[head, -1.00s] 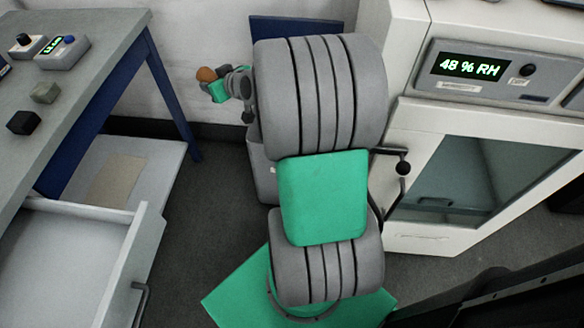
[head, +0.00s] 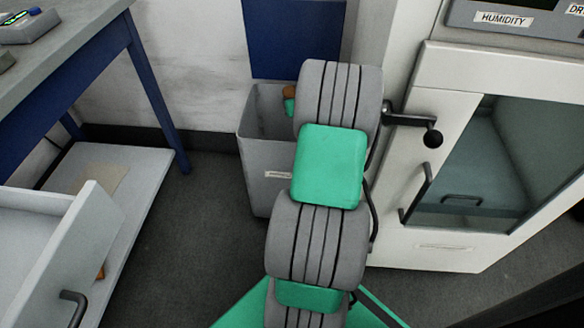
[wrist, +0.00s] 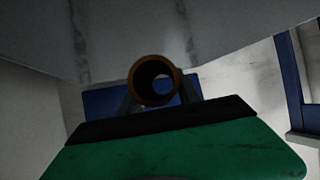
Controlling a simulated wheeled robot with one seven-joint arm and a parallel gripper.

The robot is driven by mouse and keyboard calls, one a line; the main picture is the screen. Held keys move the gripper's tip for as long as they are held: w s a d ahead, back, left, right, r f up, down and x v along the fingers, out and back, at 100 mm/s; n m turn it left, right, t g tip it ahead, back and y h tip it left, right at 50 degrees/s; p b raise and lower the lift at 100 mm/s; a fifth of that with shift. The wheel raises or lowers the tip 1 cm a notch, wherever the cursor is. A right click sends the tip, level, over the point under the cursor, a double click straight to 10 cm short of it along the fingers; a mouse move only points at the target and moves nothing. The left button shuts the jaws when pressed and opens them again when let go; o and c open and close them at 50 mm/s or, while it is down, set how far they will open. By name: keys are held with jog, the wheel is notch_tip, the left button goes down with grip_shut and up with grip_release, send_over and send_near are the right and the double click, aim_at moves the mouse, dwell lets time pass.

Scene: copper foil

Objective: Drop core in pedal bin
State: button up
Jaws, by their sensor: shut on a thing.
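The core is a brown tube (head: 290,91), mostly hidden behind my grey arm in the head view. In the wrist view its round open end (wrist: 155,59) faces the camera. My gripper (wrist: 157,100) is shut on the core, with a finger on each side. The pedal bin (head: 262,150) is a grey box on the floor against the wall. Its blue lid (head: 295,40) stands open and upright. In the head view the core and gripper overlap the right part of the bin's opening; their exact height over the rim cannot be told.
A white cabinet (head: 445,140) with a glass door and black handle stands close to the right of my arm. A grey table (head: 75,45) with blue legs and an open drawer (head: 45,240) is on the left. Bare floor (head: 190,240) lies between.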

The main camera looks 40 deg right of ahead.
notch_tip(320, 180, down, 3)
jog(key=shift+r+b, duration=0.15)
jog(key=shift+b, duration=0.3)
jog(key=o, duration=1.4)
